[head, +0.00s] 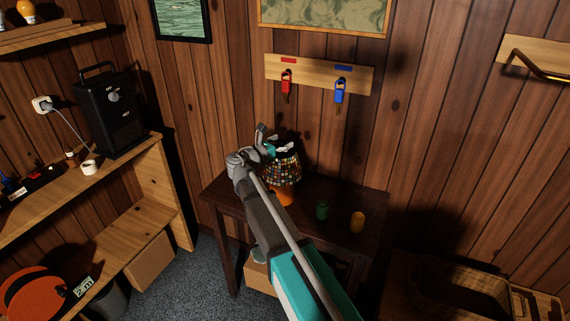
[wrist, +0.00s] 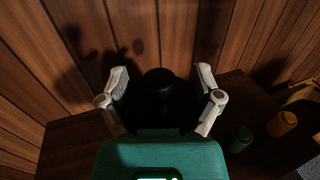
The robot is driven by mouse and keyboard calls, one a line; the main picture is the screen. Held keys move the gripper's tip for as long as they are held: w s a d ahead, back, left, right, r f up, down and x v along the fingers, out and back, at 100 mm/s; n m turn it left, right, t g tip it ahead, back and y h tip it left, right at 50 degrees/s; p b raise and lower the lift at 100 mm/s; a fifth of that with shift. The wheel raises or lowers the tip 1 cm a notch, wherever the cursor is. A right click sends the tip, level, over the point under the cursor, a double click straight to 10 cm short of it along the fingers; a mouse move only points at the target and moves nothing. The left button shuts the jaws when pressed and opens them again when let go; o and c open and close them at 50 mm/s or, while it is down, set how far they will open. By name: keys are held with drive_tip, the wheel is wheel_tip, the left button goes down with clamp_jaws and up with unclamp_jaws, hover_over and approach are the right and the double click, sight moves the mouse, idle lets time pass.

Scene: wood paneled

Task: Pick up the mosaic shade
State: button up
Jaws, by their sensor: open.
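The mosaic shade (head: 284,168), a cone of small coloured tiles, sits on an orange lamp base (head: 284,195) on a dark wooden table (head: 347,193). My gripper (head: 272,139) is at the top of the shade, and my arm hides part of its left side. In the wrist view my gripper (wrist: 161,76) is open, one finger on each side of a dark round shape (wrist: 160,100) that appears to be the shade from above. It is too dark there to tell whether the fingers touch it.
A green cup-like object (head: 322,210) and a yellow one (head: 357,222) stand on the table to the right. Red keys (head: 286,82) and blue keys (head: 340,90) hang on a wall board. A wooden shelf (head: 125,177) is at the left, a crate (head: 465,292) at lower right.

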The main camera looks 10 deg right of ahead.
idle(0.5)
clamp_jaws()
